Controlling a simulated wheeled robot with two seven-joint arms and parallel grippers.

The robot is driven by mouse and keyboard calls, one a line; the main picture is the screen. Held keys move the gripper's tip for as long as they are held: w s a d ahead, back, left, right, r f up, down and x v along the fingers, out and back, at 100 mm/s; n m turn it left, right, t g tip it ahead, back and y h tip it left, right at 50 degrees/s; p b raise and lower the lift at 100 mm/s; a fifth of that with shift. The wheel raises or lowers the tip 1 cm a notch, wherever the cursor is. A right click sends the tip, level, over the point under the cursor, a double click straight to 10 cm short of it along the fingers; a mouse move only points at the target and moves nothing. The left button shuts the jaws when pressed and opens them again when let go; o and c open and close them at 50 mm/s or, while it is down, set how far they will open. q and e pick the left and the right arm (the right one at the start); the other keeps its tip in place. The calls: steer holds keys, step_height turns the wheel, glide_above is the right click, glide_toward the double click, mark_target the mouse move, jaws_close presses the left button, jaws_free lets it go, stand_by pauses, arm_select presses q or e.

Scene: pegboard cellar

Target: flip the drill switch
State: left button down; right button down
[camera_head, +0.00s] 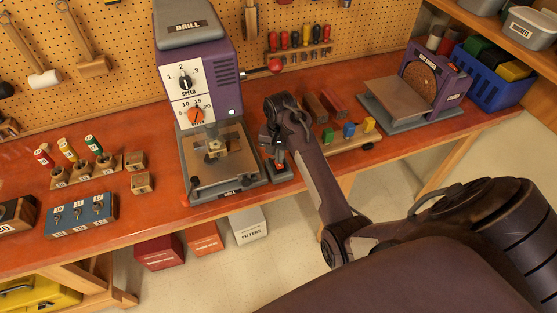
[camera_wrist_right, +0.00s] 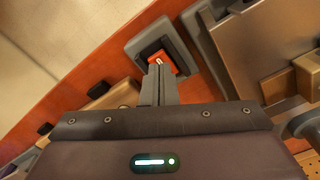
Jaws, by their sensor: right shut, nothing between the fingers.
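The purple drill press (camera_head: 196,60) stands on the red bench, with its name plate, speed dial and orange dial facing me. The drill switch (camera_head: 279,166) is a grey box on the bench right of the drill's base. In the wrist view its red rocker (camera_wrist_right: 168,55) sits in a black frame on a grey housing. My right gripper (camera_head: 277,148) is shut and empty, right above the switch. In the wrist view the shut fingertips (camera_wrist_right: 158,68) overlap the rocker's near edge; I cannot tell whether they touch it. My left gripper is not in view.
The drill's red-knobbed lever (camera_head: 275,65) sticks out behind my right wrist. Coloured blocks on a wooden rack (camera_head: 350,138) and a disc sander (camera_head: 433,78) stand to the right. Bottles and a blue panel (camera_head: 80,214) stand at the left. The bench's front edge is close.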

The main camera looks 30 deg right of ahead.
mark_target(280, 166)
steer(key=shift+s+f+b, duration=0.1)
steer(key=shift+f+b, duration=0.3)
steer(key=shift+f, duration=0.75)
stand_by(0.4)
step_height(280, 166, up, 2)
steer(key=shift+r+p, duration=0.2)
steer(key=shift+p, duration=0.9)
steer(key=shift+r, duration=2.35)
steer(key=shift+f, duration=0.1)
